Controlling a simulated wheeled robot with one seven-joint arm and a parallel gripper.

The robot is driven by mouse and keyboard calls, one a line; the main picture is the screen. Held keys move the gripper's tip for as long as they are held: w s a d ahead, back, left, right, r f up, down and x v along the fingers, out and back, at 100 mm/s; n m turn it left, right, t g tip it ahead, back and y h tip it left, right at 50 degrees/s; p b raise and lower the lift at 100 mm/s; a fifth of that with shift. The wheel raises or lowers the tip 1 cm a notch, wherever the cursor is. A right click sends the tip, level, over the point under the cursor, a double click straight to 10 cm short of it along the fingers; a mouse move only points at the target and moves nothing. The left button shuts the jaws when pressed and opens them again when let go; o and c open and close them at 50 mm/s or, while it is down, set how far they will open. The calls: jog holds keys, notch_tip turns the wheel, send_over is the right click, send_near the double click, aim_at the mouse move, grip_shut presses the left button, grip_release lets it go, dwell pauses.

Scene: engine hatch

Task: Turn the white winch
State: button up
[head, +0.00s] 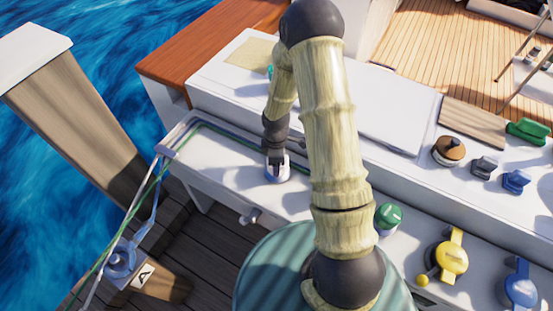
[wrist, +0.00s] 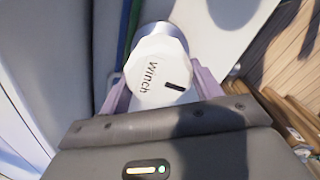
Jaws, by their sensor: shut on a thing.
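The white winch (wrist: 158,68) is a white knob with many flat sides, the word "winch" and a dark mark on its top. In the wrist view it sits between the two pale purple fingers of my gripper (wrist: 160,90), which are shut on its sides. In the head view the winch (head: 277,172) stands on the white ledge left of the middle, with my gripper (head: 275,160) right over it. My arm and gripper hide part of it there.
A green knob (head: 388,216), a yellow valve (head: 450,257) and a blue valve (head: 520,285) stand to the right. Green and blue lines run along the ledge (head: 205,150) near the winch. Water lies beyond the left edge.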

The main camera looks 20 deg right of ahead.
jog(key=shift+m, duration=0.4)
jog(key=o, duration=1)
notch_tip(320, 180, up, 17)
jog(key=p, duration=0.2)
jog(key=shift+r, duration=0.2)
jog(key=s+r+m+t+p, duration=0.2)
jog(key=s+r+m+p, duration=0.4)
jog(key=s+r+m, duration=0.6)
notch_tip(320, 180, up, 2)
jog(key=shift+s+d+r+m+t+p, duration=0.2)
jog(key=shift+s+d+m+t+p, duration=0.15)
jog(key=shift+m, duration=0.85)
